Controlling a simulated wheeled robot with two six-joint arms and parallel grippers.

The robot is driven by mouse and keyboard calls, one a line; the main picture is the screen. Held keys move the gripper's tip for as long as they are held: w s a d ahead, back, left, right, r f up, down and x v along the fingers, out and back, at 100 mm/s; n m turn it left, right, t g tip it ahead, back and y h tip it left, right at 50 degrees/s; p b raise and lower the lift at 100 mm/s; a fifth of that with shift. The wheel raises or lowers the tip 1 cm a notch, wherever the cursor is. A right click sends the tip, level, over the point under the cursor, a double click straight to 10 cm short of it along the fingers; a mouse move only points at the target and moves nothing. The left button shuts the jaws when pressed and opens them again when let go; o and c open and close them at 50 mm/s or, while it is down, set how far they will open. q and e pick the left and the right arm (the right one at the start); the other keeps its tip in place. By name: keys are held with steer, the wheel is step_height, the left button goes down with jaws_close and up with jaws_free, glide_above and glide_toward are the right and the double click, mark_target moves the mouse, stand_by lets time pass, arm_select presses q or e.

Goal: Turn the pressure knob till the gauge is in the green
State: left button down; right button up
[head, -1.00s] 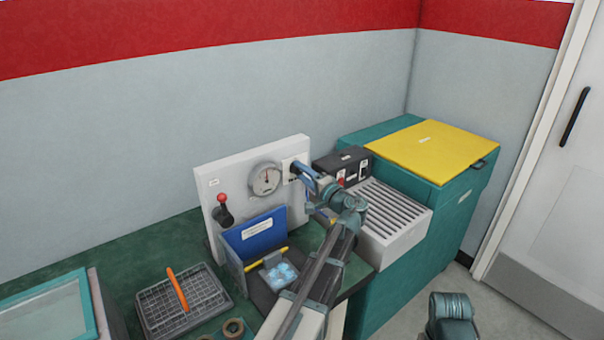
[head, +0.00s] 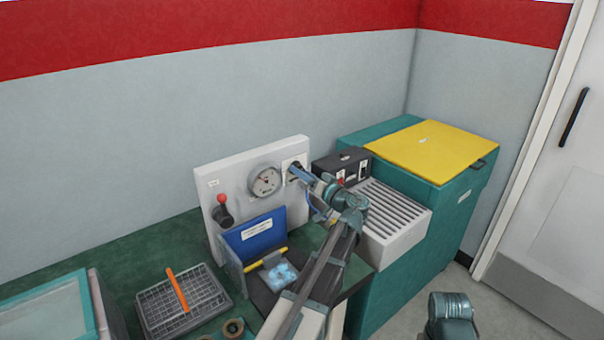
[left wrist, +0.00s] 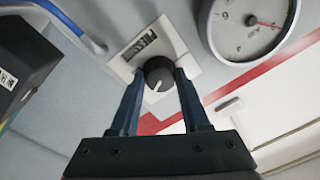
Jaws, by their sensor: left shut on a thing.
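The dark round pressure knob (left wrist: 158,76) with a white pointer line sits on a white labelled plate (left wrist: 182,52). My left gripper (left wrist: 159,80) has its two blue fingers closed on opposite sides of the knob; in the head view the gripper (head: 293,170) reaches the panel's upper right, mostly covering the knob. The round pressure gauge (head: 265,181) is left of the knob on the white panel. In the left wrist view the gauge (left wrist: 248,26) is partly cut off and shows a red needle; I cannot make out a green band.
The white panel (head: 211,190) carries a red-tipped lever (head: 222,208). A black box (head: 340,167), a slatted grey tray (head: 392,216) and a yellow lid (head: 430,150) are on the right.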

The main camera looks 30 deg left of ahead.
arm_select(q)
steer(key=shift+s+f+n, duration=0.1)
steer(key=shift+n, duration=0.4)
steer(key=shift+c, duration=1.9)
jaws_free()
steer(key=shift+d, duration=0.15)
steer(key=v, duration=1.3)
steer(key=shift+d, duration=0.3)
